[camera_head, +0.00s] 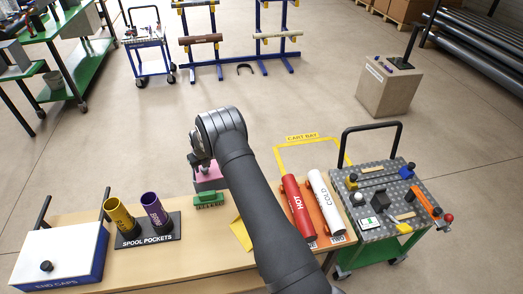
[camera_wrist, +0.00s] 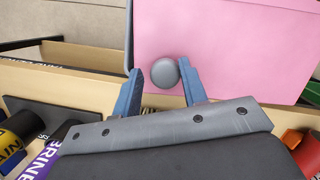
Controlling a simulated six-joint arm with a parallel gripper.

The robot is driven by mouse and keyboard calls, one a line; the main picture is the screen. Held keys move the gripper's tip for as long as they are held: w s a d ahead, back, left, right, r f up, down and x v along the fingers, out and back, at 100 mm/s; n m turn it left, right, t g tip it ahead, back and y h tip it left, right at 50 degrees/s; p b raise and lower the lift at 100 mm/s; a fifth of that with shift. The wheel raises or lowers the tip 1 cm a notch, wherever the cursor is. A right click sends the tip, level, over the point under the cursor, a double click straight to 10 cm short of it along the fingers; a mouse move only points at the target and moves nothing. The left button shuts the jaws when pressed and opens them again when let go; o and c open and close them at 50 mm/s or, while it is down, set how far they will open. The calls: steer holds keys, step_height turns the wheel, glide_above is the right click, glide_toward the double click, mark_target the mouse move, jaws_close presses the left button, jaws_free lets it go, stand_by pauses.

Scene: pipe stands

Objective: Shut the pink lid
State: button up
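The pink lid (camera_wrist: 235,45) fills the upper right of the wrist view, with a round grey knob (camera_wrist: 165,73) on it. My gripper (camera_wrist: 161,68) has its two blue fingers apart, one on each side of the knob. A gap shows between the left finger and the knob; the right finger is very close to it, and I cannot tell whether it touches. In the head view a pink part (camera_head: 209,178) shows at the back of the table, below my gripper (camera_head: 201,166). My arm hides much of that area, and the lid's angle is unclear.
On the wooden table (camera_head: 75,238) stand a white END CAPS box (camera_head: 60,257), yellow (camera_head: 121,219) and purple (camera_head: 155,211) spools in a black holder, and a green block (camera_head: 209,199). Red (camera_head: 298,208) and white (camera_head: 325,203) pipes lie right of my arm, beside a cart (camera_head: 385,222).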

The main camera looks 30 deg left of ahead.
steer(key=shift+s+a, duration=0.1)
steer(key=shift+a, duration=0.1)
steer(key=shift+a, duration=0.55)
steer(key=o, duration=0.4)
steer(key=shift+w+a+v, duration=0.1)
steer(key=shift+a+v, duration=0.15)
steer(key=shift+v, duration=0.85)
steer(key=shift+w+a+v, duration=0.1)
steer(key=shift+a+v, duration=0.15)
steer(key=shift+v, duration=0.9)
steer(key=shift+w+a+v, duration=0.1)
steer(key=shift+a+v, duration=0.15)
steer(key=shift+v, duration=0.85)
steer(key=shift+r, duration=0.2)
steer(key=x, duration=0.2)
steer(key=d+x, duration=0.1)
steer(key=x, duration=0.3)
steer(key=shift+s+d+f, duration=0.15)
steer(key=shift+s+f, duration=0.1)
steer(key=shift+f, duration=0.35)
steer(key=shift+d, duration=0.4)
